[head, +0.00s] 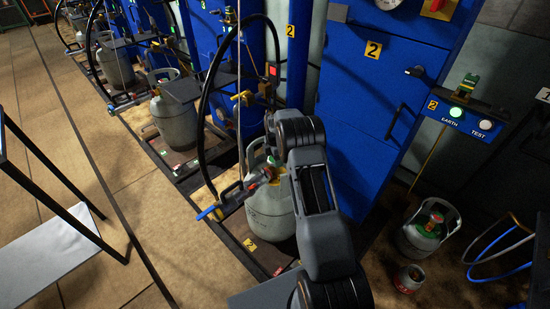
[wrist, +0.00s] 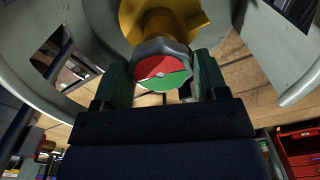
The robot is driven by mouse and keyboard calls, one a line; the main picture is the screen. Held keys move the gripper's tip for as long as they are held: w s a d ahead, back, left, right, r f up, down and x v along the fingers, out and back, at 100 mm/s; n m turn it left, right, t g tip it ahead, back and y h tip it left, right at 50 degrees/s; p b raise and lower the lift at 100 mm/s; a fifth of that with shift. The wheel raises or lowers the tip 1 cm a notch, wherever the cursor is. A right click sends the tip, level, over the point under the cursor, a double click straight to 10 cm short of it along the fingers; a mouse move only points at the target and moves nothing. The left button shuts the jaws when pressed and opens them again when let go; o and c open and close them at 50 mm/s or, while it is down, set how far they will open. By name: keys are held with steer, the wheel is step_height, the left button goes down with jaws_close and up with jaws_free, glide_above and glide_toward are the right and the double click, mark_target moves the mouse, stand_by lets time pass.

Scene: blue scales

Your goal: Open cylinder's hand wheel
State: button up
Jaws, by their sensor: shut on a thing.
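The grey gas cylinder (head: 268,212) stands upright on the scale platform, partly hidden behind my arm in the head view. Its hand wheel (wrist: 162,72) shows in the wrist view as a grey knob with a red and green face. My gripper (wrist: 161,80) has one green-padded finger on each side of the hand wheel and is shut on it. The yellow valve body (wrist: 155,18) is behind the wheel, inside the cylinder's grey collar (wrist: 60,70). In the head view my arm hides the wheel and fingertips.
A blue-handled filling hose (head: 212,212) meets the cylinder's left side. A blue cabinet (head: 365,120) stands behind my arm. A small green-topped cylinder (head: 427,230) stands on the floor at right. More cylinders (head: 175,115) line the scales at back left. The left floor is partly clear.

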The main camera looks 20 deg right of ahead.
steer(key=shift+n, duration=0.5)
steer(key=o, duration=0.9)
steer(key=shift+r, duration=0.15)
step_height(320, 180, up, 14)
steer(key=shift+f+p, duration=0.2)
steer(key=shift+p, duration=1.05)
